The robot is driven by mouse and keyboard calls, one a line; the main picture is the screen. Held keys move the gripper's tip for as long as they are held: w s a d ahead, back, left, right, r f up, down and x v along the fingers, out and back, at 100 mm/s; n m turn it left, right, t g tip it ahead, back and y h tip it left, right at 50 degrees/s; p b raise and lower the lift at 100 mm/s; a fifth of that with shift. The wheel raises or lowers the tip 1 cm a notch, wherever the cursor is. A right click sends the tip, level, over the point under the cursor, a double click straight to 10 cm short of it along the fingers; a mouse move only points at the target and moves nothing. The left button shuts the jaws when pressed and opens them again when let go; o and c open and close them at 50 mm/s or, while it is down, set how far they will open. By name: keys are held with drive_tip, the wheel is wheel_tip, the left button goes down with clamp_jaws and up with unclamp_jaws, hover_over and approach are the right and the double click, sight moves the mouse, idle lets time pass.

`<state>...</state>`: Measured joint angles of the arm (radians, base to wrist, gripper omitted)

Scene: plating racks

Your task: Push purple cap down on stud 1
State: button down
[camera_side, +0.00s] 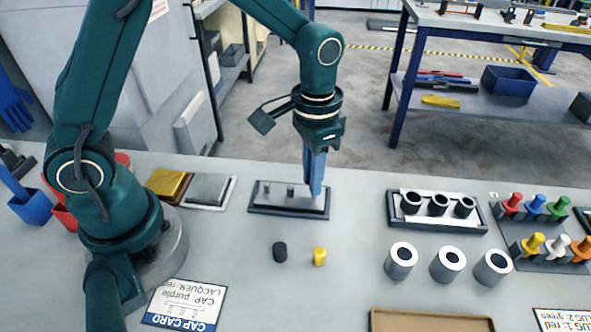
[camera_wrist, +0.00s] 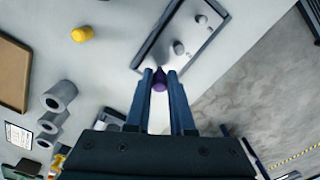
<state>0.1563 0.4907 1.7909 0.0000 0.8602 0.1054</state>
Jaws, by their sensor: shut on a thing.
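My gripper (camera_side: 316,190) points down at the right end of a small dark-edged rack (camera_side: 261,209). In the wrist view its blue fingers (camera_wrist: 160,84) are shut on the purple cap (camera_wrist: 160,80). The cap is in line with two bare grey studs (camera_wrist: 179,47) on the rack. The studs (camera_side: 290,190) also show left of the fingers in the side view. The fingers hide any stud under the cap, so I cannot tell how far down the cap sits. No stud number is readable.
A black cap (camera_side: 280,252) and a yellow cap (camera_side: 319,256) stand in front of the rack. A cap card (camera_side: 183,305) lies at the front left. Grey cylinders (camera_side: 447,264), a tray of dark rings (camera_side: 437,223) and coloured plugs (camera_side: 557,210) are at right.

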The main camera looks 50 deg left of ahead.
drive_tip(key=shift+f, duration=1.1)
drive_tip(key=c, duration=0.7)
unclamp_jaws()
drive_tip(key=shift+r, duration=2.55)
